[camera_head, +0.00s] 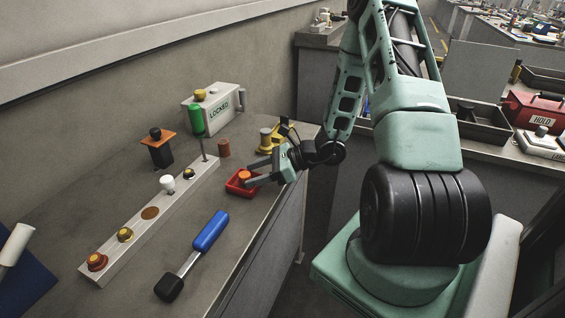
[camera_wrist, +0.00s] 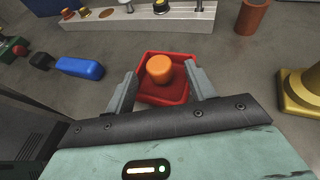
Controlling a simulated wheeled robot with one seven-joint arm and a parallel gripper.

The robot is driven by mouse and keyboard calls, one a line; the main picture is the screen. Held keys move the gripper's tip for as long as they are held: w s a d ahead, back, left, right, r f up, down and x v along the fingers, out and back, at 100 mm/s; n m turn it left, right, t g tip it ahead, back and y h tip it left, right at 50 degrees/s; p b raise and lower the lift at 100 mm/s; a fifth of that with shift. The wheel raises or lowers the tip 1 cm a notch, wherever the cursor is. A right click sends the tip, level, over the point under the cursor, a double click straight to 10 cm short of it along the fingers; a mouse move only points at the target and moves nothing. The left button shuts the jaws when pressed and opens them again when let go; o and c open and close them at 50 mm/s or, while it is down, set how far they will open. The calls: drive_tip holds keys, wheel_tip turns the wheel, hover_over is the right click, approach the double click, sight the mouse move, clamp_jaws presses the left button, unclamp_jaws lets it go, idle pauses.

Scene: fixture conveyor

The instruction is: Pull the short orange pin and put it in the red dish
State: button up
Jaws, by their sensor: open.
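The short orange pin (camera_wrist: 159,68) stands in the red dish (camera_wrist: 164,99), its round top showing; its lower end is hard to make out. In the head view the orange pin (camera_head: 244,176) and the red dish (camera_head: 236,190) are near the table's right edge. My gripper (camera_head: 250,172) is open over the dish, its fingers apart on either side of the pin. In the wrist view neither finger visibly touches the pin. The pale fixture bar (camera_head: 165,212) holds several other pins and has a flat brown round spot near its middle.
A blue-handled mallet (camera_head: 210,232) lies in front of the bar. A brown cylinder (camera_head: 224,148) and a yellow-based piece (camera_head: 268,140) stand behind the dish. A box marked LOCKED (camera_head: 215,108) and an orange-topped black post (camera_head: 159,150) stand at the back.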

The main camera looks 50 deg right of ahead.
drive_tip(key=b+v, duration=0.1)
drive_tip(key=v, duration=1.5)
drive_tip(key=shift+s+d, duration=0.1)
drive_tip(key=shift+d, duration=0.05)
idle(0.4)
drive_tip(key=a+r+n+g, duration=0.2)
drive_tip(key=a+n+g, duration=0.5)
drive_tip(key=a, duration=0.4)
drive_tip(key=a+r+n+g, duration=0.2)
drive_tip(key=a+n+g, duration=0.2)
drive_tip(key=a+n, duration=0.55)
drive_tip(key=s+a+r+n+h, duration=0.1)
drive_tip(key=s+a+n+h, duration=0.3)
drive_tip(key=a+n, duration=0.4)
drive_tip(key=s+a+r+n+t+h, duration=0.1)
drive_tip(key=s+a+r+n+h, duration=0.1)
drive_tip(key=s+a+n+h, duration=0.2)
drive_tip(key=s+a+n, duration=0.3)
drive_tip(key=a+n, duration=0.1)
drive_tip(key=n, duration=0.2)
drive_tip(key=shift+s+a+r+h, duration=0.25)
drive_tip(key=shift+r+h, duration=0.05)
drive_tip(key=shift+h, duration=0.1)
